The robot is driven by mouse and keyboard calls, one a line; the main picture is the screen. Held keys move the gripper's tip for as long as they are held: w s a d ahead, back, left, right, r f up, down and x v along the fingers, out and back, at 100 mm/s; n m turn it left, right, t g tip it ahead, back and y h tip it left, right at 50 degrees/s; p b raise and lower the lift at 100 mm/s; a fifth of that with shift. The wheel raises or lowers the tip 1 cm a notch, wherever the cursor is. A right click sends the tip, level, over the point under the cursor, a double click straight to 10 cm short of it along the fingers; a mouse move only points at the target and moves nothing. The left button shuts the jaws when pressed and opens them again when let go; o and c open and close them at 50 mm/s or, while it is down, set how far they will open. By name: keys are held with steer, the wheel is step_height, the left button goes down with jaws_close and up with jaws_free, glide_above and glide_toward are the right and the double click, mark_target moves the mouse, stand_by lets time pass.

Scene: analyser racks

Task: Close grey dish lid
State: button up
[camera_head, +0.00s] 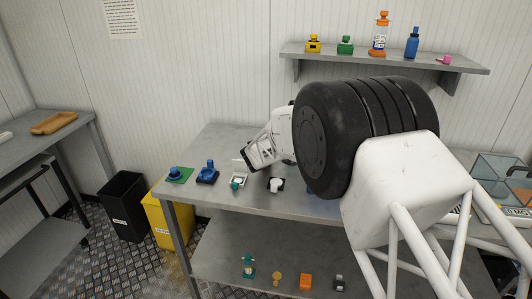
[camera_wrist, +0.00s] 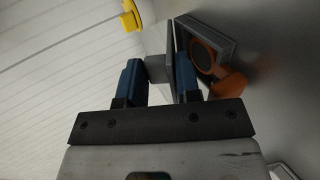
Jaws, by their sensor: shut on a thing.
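In the wrist view, the grey dish (camera_wrist: 232,48) is a shallow square box with an orange ring inside and an orange piece (camera_wrist: 229,86) at its near side. Its grey lid (camera_wrist: 171,42) shows nearly edge-on, standing open beside the dish. My gripper (camera_wrist: 160,82) has two blue fingers, with a small grey block (camera_wrist: 157,68) at the lid between them. It is shut on the lid by this block. The right finger partly hides the lid and dish. In the head view, my gripper (camera_head: 250,160) is low over the table; I cannot pick out the grey dish there.
On the grey table (camera_head: 215,139) stand a blue item on a green base (camera_head: 178,175), a blue item (camera_head: 207,173), a white and teal item (camera_head: 238,177) and a black and white item (camera_head: 275,185). A shelf (camera_head: 385,58) with bottles hangs behind. My arm hides the table's middle.

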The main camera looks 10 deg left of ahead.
steer(key=o, duration=0.7)
steer(key=shift+o, duration=0.2)
steer(key=shift+s+r, duration=0.1)
steer(key=shift+s, duration=0.1)
steer(key=shift+v, duration=3.65)
